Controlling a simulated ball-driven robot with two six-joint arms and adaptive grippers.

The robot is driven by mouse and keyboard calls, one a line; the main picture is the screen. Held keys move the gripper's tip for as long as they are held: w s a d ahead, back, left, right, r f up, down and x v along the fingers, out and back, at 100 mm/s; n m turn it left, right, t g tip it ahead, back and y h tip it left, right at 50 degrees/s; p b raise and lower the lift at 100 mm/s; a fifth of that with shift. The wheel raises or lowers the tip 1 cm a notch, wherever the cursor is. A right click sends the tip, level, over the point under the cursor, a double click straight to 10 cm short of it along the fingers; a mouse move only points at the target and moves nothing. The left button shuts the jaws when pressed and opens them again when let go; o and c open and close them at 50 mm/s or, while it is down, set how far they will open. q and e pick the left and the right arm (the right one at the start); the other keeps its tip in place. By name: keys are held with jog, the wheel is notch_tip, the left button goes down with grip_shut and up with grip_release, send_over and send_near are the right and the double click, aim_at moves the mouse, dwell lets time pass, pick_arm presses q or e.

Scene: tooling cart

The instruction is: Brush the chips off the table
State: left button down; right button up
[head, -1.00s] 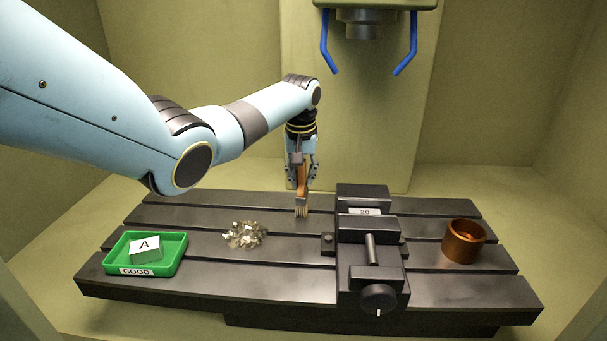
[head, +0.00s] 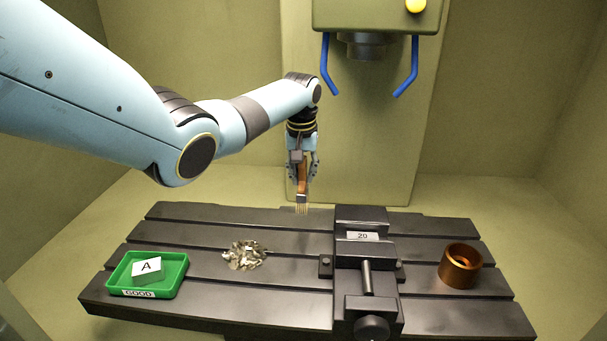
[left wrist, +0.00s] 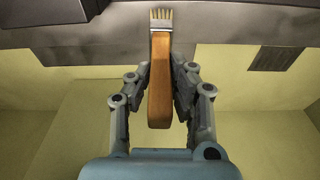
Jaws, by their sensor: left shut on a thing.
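My left gripper (head: 302,168) is shut on the wooden handle of a brush (head: 303,188). The brush points down, with its pale bristles at the far edge of the slotted table (head: 200,238). In the left wrist view the brush (left wrist: 160,80) sits between the two fingers (left wrist: 160,88), bristles toward the table. A pile of metallic chips (head: 244,256) lies on the table, left of the vise and in front of the brush. The brush is apart from the chips. My right gripper is not in view.
A dark vise (head: 362,250) marked 20 stands right of the chips. A green tray (head: 176,274) labelled GOOD holds a block (head: 147,269) marked A at the left. A copper-coloured ring (head: 460,266) stands at the right. A machine head with blue nozzles (head: 328,65) hangs above.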

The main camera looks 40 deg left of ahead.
pick_arm(q)
jog(key=shift+r, duration=0.85)
jog(key=shift+s+d+r+p, duration=0.1)
jog(key=shift+r+p, duration=0.4)
jog(key=shift+r, duration=0.25)
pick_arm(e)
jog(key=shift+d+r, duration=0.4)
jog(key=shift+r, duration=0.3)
pick_arm(q)
jog(key=shift+f, duration=0.1)
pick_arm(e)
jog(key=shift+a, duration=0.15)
